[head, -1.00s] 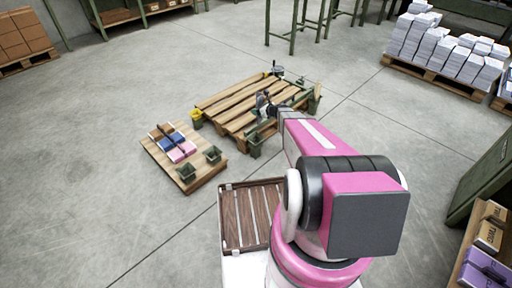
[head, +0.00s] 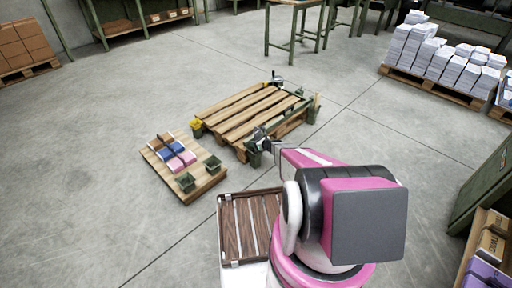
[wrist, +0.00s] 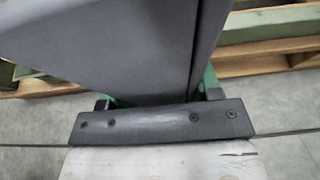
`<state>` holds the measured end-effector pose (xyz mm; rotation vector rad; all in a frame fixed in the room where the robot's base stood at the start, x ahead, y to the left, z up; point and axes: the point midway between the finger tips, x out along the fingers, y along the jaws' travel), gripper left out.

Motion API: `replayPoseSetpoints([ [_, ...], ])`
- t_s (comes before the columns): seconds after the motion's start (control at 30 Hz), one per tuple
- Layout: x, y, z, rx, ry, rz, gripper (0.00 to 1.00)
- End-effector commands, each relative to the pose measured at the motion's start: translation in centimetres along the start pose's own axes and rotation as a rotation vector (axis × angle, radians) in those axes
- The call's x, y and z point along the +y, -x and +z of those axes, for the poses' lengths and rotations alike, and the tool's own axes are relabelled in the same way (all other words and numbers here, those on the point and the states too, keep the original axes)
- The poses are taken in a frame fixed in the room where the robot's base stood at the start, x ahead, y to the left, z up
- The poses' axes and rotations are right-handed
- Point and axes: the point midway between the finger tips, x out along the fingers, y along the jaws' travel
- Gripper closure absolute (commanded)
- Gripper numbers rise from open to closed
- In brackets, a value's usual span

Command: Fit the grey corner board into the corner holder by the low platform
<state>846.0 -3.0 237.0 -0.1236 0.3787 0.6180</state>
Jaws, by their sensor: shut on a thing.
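The grey corner board (wrist: 110,45) fills the upper left and middle of the wrist view, very close, with an upright fold line near its right side. My gripper (head: 263,140) is shut on it, at the near corner of the low slatted wooden platform (head: 240,107) in the head view. A dark green corner holder (head: 254,157) stands at that corner, just below my gripper. Green parts show behind the board in the wrist view, partly hidden by it. I cannot tell whether the board touches the holder.
Left of the platform lies a wooden board (head: 205,185) with coloured bundles (head: 181,158) and two green bins (head: 187,182). A yellow item (head: 196,124) sits at the platform's left corner. A slatted tray (head: 230,228) is close to me.

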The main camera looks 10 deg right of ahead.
Motion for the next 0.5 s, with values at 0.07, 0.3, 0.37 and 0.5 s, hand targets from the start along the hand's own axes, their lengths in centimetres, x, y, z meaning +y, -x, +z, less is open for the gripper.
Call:
replayPoseSetpoints([
  [0.07, 0.0, -0.4, -0.9, 0.001, -0.002, 0.0, 0.66],
  [0.3, 0.0, -1.3, -3.0, 0.0, -0.001, 0.0, 0.66],
  [0.37, 0.0, -1.2, -3.0, 0.0, 0.0, 0.0, 0.66],
  [0.5, 0.0, -1.2, -3.0, 0.0, 0.0, 0.0, 0.66],
])
